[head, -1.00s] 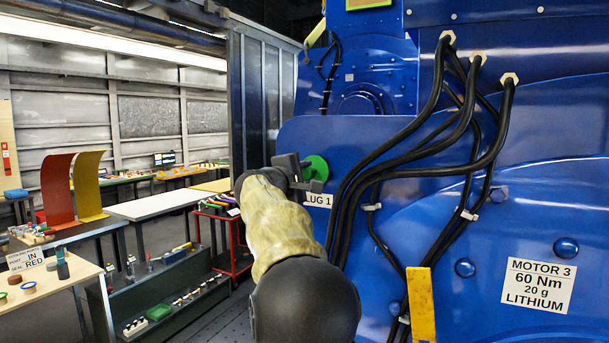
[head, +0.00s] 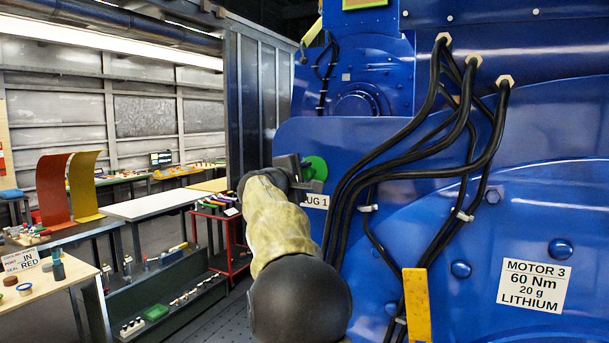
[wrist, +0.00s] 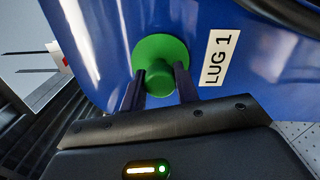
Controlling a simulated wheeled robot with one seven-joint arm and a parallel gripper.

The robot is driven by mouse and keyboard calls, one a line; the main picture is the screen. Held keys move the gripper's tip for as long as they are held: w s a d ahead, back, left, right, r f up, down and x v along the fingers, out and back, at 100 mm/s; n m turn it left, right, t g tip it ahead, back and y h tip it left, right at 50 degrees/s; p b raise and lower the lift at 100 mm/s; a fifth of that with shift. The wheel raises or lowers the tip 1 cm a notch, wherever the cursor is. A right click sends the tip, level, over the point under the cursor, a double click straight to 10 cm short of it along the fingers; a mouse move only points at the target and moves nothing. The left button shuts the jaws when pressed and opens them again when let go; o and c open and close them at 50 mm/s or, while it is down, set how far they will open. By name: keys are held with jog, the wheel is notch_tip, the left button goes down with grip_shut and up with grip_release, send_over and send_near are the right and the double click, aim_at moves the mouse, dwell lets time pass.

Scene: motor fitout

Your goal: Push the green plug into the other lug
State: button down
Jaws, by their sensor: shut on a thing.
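The green plug (head: 316,168) has a round flange and a short knob. It is at the blue motor housing (head: 400,240), just above the LUG 1 label (head: 314,201). My gripper (head: 300,172) is at the plug, partly hidden by my own arm. In the wrist view, my gripper (wrist: 158,72) is shut on the knob of the plug (wrist: 160,48), one dark finger on each side. The flange looks close to or against the blue face; I cannot tell if it is seated. The label (wrist: 221,58) is to the right. No second lug label is readable.
Thick black cables (head: 430,150) hang over the motor just right of the plug. A yellow bracket (head: 417,305) stands low on the motor. A red cart (head: 232,245), a white-topped table (head: 150,204) and a green tool bench (head: 165,308) stand to the left.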

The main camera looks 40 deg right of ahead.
jog(key=c, duration=1)
grip_release()
jog(key=shift+o, duration=0.2)
jog(key=shift+a, duration=0.1)
jog(key=shift+s+a+b, duration=0.15)
jog(key=shift+a+b, duration=0.1)
jog(key=shift+b, duration=0.05)
jog(key=b+v, duration=0.6)
jog(key=v, duration=1)
jog(key=shift+s+a, duration=0.15)
jog(key=shift+a, duration=0.15)
